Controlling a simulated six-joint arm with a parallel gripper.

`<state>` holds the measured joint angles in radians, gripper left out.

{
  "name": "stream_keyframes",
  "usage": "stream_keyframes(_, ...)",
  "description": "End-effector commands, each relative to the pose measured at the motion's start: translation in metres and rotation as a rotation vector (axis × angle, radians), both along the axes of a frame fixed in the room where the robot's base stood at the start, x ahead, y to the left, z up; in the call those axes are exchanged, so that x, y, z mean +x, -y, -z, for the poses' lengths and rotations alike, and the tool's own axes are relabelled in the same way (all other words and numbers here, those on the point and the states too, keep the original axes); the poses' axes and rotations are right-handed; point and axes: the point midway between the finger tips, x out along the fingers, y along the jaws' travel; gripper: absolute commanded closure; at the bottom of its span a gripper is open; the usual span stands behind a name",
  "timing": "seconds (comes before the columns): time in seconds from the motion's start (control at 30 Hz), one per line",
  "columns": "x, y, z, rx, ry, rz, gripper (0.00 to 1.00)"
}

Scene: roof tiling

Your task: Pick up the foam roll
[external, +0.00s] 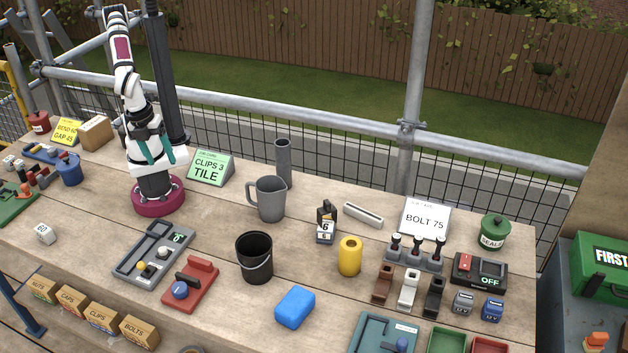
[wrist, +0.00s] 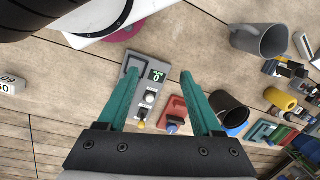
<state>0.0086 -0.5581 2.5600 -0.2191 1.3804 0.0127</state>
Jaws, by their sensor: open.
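The foam roll (external: 350,257) is a short yellow cylinder standing upright on the wooden table, right of the black bucket. In the wrist view the yellow roll (wrist: 280,98) shows at the right, well away from my fingers. My gripper (external: 157,160) hangs close in front of my arm, above the table on the left side, far from the roll. Its teal fingers (wrist: 160,73) are spread wide apart in the wrist view, with nothing held between them.
The black bucket (external: 254,257), grey jug (external: 270,199) and grey tube (external: 283,162) stand between my gripper and the roll. A flip counter (external: 326,223) stands behind-left of the roll, a lever block (external: 415,254) right of it, and a blue sponge-like block (external: 295,307) in front-left.

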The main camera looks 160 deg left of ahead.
Motion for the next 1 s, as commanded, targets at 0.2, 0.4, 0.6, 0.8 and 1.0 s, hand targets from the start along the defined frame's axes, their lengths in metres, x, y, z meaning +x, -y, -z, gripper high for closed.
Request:
stream_keyframes(0.2,0.000,0.000,0.000,0.000,0.000,0.000,0.00)
stream_keyframes(0.4,0.001,0.000,0.000,0.000,0.001,-0.001,0.00)
stream_keyframes(0.6,0.103,0.011,0.024,-0.148,0.225,-0.223,0.00)
stream_keyframes(0.8,0.275,-0.088,0.073,-0.184,0.769,-0.695,0.00)
stream_keyframes(1.0,0.298,-0.231,0.115,0.056,1.205,-1.037,0.00)
